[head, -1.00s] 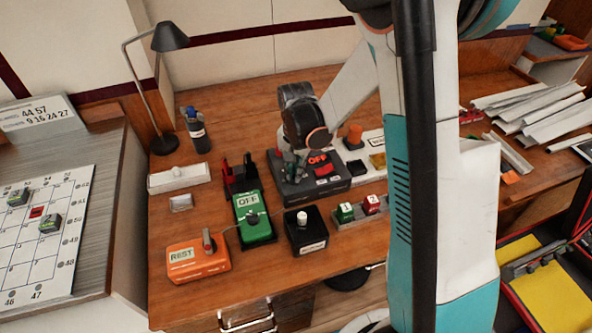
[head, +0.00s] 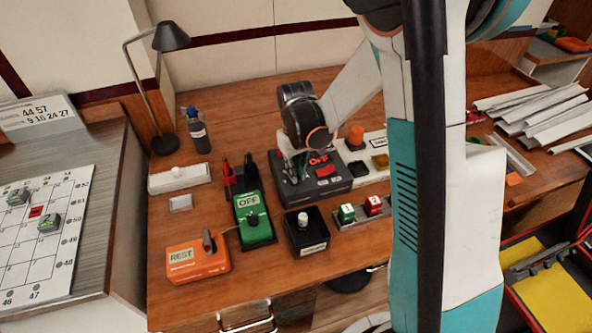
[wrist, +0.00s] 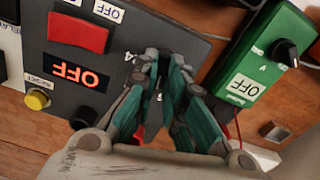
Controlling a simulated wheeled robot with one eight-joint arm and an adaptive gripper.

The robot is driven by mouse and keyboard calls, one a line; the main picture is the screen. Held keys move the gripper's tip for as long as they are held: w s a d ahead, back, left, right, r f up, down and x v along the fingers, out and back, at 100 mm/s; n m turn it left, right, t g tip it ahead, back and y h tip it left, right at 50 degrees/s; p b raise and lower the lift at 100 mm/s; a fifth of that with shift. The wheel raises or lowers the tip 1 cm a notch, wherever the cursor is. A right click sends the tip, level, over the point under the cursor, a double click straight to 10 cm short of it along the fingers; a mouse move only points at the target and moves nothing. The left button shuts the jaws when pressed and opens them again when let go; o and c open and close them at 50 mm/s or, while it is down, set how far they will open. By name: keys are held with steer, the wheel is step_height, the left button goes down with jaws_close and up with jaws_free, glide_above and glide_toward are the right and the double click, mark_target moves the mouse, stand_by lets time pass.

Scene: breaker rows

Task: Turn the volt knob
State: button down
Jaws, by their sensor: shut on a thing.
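The dark grey power box (head: 305,186) has a lit red OFF display and a red switch. In the wrist view this box (wrist: 62,100) shows the OFF display, the switch, a yellow reset button (wrist: 37,100) and small letter marks. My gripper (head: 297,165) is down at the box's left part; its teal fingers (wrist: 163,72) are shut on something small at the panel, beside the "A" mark. The fingers hide what they hold; it is probably a knob. No volt label can be read clearly there.
A black box (head: 307,236) with a white knob and an orange box (head: 196,262) stand nearer. A lamp (head: 164,145) stands at back left.

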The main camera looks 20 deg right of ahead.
steer(key=shift+n, duration=1.2)
steer(key=c, duration=1.7)
jaws_free()
steer(key=shift+o, duration=0.2)
step_height(320, 180, up, 12)
